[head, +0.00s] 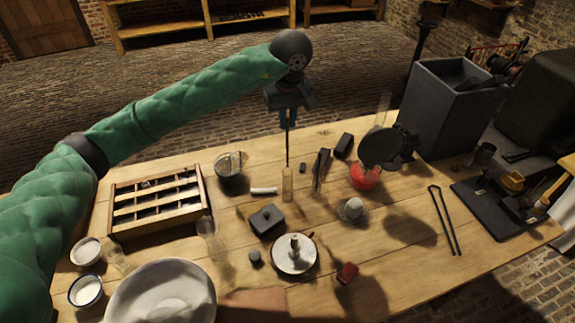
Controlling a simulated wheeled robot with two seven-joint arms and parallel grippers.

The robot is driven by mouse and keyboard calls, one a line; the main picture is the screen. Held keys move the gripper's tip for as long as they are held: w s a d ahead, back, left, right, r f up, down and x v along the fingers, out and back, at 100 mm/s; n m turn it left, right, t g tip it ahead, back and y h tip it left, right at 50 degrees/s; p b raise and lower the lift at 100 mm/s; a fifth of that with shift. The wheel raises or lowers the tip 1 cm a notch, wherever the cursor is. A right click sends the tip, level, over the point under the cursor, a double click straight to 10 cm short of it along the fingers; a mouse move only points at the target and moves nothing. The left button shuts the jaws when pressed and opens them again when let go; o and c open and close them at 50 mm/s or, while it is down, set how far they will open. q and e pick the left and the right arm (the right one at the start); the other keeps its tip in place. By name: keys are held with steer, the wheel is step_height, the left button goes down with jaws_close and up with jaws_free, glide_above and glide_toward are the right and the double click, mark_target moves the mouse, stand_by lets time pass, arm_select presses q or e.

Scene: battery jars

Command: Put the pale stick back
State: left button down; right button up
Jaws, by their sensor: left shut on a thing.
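My left gripper (288,120) is above the table's middle, pointing down. It is shut on a thin dark rod (288,148) that hangs upright below it. At the rod's lower end is a narrow tan cylinder (288,184); I cannot tell whether it is joined to the rod or stands behind it. A short pale stick (264,190) lies on the table just left of that cylinder. A dark-filled glass jar (230,174) stands farther left. My right gripper is not in view.
A compartmented wooden tray (112,206) is at the left. A dark lidded box (266,218), a white dish with a knob (295,254) and a large white bowl (120,300) stand in front. A red pot (364,178) and a tall grey bin (440,110) are right.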

mark_target(287, 158)
arm_select(q)
step_height(287, 158, down, 13)
steer(key=shift+f, duration=0.6)
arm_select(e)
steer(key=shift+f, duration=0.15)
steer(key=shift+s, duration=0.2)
arm_select(q)
steer(key=shift+f, duration=0.1)
steer(key=c, duration=1.5)
jaws_free()
steer(key=shift+o, duration=0.2)
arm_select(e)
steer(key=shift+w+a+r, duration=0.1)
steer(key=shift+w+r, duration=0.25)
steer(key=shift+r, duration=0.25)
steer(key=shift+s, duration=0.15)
